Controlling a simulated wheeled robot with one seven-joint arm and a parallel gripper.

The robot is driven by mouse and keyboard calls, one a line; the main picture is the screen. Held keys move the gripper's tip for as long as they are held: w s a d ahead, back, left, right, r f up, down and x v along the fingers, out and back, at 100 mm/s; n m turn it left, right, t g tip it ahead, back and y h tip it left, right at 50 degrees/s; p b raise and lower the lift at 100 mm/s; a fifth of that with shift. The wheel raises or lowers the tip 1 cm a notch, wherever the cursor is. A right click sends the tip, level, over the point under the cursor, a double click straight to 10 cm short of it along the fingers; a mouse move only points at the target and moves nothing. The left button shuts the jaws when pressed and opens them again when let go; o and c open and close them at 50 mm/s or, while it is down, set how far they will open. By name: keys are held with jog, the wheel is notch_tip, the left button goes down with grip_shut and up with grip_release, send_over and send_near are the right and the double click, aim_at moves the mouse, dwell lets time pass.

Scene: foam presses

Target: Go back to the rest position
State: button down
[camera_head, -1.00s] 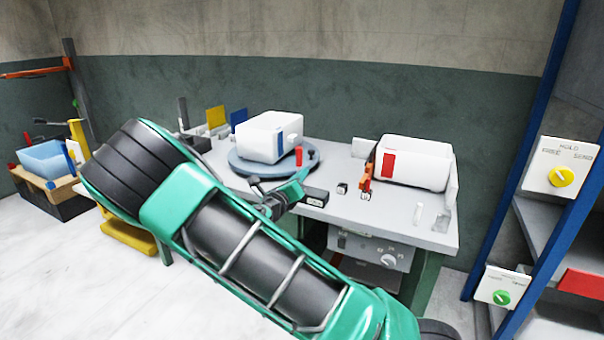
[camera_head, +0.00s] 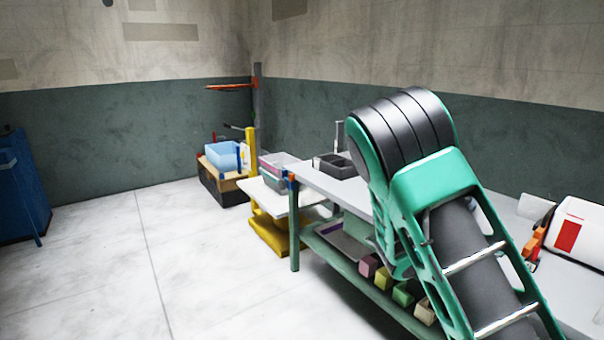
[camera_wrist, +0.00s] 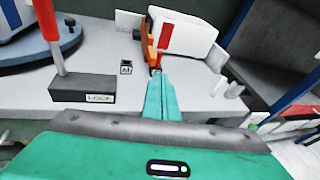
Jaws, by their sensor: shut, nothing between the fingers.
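My gripper (camera_wrist: 160,85) shows in the wrist view, its green fingers shut together with nothing between them. It points over the grey bench top (camera_wrist: 105,104), toward an orange clamp (camera_wrist: 152,50) beside a white box with a red patch (camera_wrist: 188,38). I cannot tell how high it is above the bench. In the head view my green and black arm covers much of the bench and hides the gripper. The white box (camera_head: 590,232) and the orange clamp (camera_head: 535,244) show at the right edge there.
A block marked LOCK (camera_wrist: 82,90) with a red-handled lever (camera_wrist: 50,30) and a blue-grey turntable (camera_wrist: 65,45) are left in the wrist view. Colored bins (camera_head: 402,292) sit on the shelf below. A blue cabinet (camera_head: 20,190) stands far left. The floor (camera_head: 130,265) is open.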

jog(key=s+d+f+m+g+y, duration=0.1)
jog(key=s+f+m+g+y, duration=0.15)
jog(key=s+m, duration=0.5)
jog(key=s+d+f+m+g+y, duration=0.1)
jog(key=s+f+m+g+y, duration=0.2)
jog(key=s+m, duration=0.5)
jog(key=s+a+r+m+y, duration=0.4)
jog(key=s+a+m, duration=0.2)
jog(key=s, duration=0.3)
jog(key=s+a+r+m+y, duration=0.4)
jog(key=s+a+m+y, duration=0.1)
jog(key=s+a+m, duration=0.2)
jog(key=s+m, duration=0.1)
jog(key=s, duration=0.1)
jog(key=shift+s+a+r+t, duration=0.2)
jog(key=shift+s+a+t, duration=0.05)
jog(key=shift+s+t, duration=0.1)
jog(key=shift+w+f, duration=0.25)
jog(key=shift+w, duration=0.4)
